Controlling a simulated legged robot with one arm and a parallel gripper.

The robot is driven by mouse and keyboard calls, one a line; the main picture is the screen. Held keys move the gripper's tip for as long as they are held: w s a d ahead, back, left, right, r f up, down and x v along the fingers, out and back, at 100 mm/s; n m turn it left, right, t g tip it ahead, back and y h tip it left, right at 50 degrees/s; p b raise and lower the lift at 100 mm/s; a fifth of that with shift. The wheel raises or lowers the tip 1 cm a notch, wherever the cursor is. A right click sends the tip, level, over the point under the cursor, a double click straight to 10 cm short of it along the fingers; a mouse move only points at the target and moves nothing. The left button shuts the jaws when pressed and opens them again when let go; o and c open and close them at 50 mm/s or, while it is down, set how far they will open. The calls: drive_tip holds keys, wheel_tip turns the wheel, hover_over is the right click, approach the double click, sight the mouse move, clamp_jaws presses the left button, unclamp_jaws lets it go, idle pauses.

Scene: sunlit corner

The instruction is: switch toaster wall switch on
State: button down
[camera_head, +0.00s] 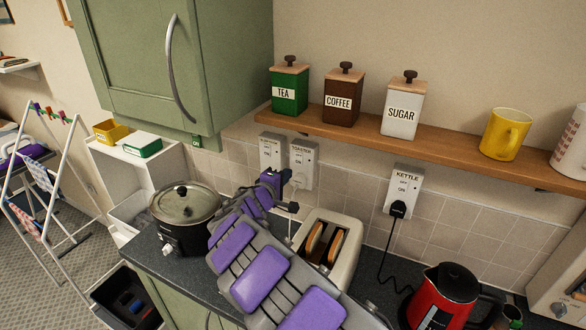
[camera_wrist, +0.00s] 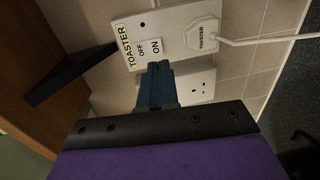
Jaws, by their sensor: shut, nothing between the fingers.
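The toaster wall switch (camera_head: 309,160) is on a white plate on the tiled wall, under the shelf. In the wrist view its plate (camera_wrist: 174,20) shows the words TOASTER, OFF and ON, with a plug marked TOASTER (camera_wrist: 203,39) in it. My gripper (camera_wrist: 157,68) is shut and empty, its fingertips at the ON end of the rocker. I cannot tell whether they touch it, and they hide part of it. In the head view my gripper (camera_head: 287,176) is in front of the plates' lower part. The toaster (camera_head: 349,243) with bread stands below, partly behind my arm.
Another switch plate (camera_head: 270,148) is just left of it, and a kettle switch (camera_head: 405,183) to the right. The wooden shelf (camera_head: 440,146) with canisters overhangs the switches. A black pot (camera_head: 184,238) and a red kettle (camera_head: 440,300) stand on the counter.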

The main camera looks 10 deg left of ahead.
sight(297, 163)
drive_tip(key=x, duration=0.5)
drive_tip(key=shift+w+d, duration=0.2)
drive_tip(key=shift+w, duration=0.35)
drive_tip(key=shift+w+d+f+b, duration=0.1)
drive_tip(key=shift+f+b, duration=0.05)
drive_tip(key=shift+b, duration=0.4)
